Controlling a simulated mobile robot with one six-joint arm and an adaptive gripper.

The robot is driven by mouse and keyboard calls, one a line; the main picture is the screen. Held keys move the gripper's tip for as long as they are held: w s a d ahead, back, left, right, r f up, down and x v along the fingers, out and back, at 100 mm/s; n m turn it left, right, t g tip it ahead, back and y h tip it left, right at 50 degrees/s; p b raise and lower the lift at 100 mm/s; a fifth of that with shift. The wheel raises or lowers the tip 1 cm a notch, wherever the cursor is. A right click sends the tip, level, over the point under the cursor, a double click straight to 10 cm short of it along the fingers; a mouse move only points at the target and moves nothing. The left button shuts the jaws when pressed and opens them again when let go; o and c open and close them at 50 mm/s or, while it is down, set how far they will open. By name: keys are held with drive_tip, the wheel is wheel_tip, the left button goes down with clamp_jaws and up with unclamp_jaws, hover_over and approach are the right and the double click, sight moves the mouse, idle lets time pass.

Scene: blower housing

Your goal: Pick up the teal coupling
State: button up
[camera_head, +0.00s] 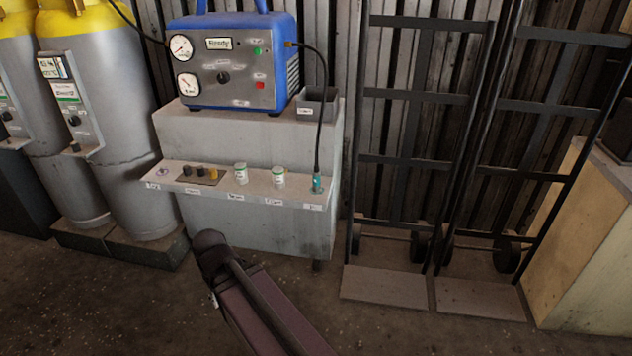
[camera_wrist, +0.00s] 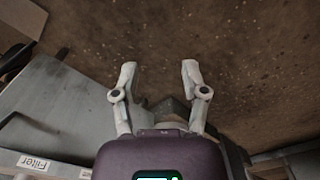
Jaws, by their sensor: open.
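The teal coupling (camera_head: 317,184) stands at the right end of a narrow labelled shelf (camera_head: 225,195) in the head view. A black hose runs from its top up to the blue machine. My gripper shows in the wrist view (camera_wrist: 158,80) with its two pale fingers apart and nothing between them. Brown floor lies beyond the fingertips. The coupling is not visible in the wrist view. In the head view my arm rises from the bottom edge in front of the grey cabinet, below the shelf; the gripper's fingers do not show there.
The blue machine (camera_head: 238,62) with gauges sits on the grey cabinet (camera_head: 250,135). Two white-green canisters (camera_head: 241,173) and small dark fittings share the shelf. Gas cylinders (camera_head: 110,110) stand left, black hand trucks (camera_head: 410,140) right. Floor in front is open.

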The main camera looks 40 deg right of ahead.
drive_tip(key=o, duration=0.3)
drive_tip(key=shift+w+d, duration=0.1)
drive_tip(key=shift+o, duration=0.2)
drive_tip(key=w+d+r+m+t+y+p, duration=0.1)
drive_tip(key=w+d+r+m+t, duration=0.15)
drive_tip(key=d+m, duration=0.45)
drive_tip(key=w+d+r+m+t+y, duration=0.1)
drive_tip(key=w+d+r+m+t, duration=0.15)
drive_tip(key=d+m, duration=0.35)
drive_tip(key=w+d+r+m+t+y+p, duration=0.1)
drive_tip(key=w+d+r+m+t, duration=0.15)
drive_tip(key=d+m, duration=0.45)
drive_tip(key=s+d+r+m+t+h, duration=0.2)
drive_tip(key=d+r+m+t, duration=0.1)
drive_tip(key=d+m, duration=0.5)
drive_tip(key=s+d+r+m+t+h+p, duration=0.1)
drive_tip(key=s+d+r+m+t+h, duration=0.1)
drive_tip(key=d+m, duration=0.7)
drive_tip(key=d+r+t, duration=0.1)
drive_tip(key=d+r, duration=0.1)
drive_tip(key=d, duration=0.3)
drive_tip(key=shift+d+r+p, duration=0.3)
drive_tip(key=shift+w, duration=0.15)
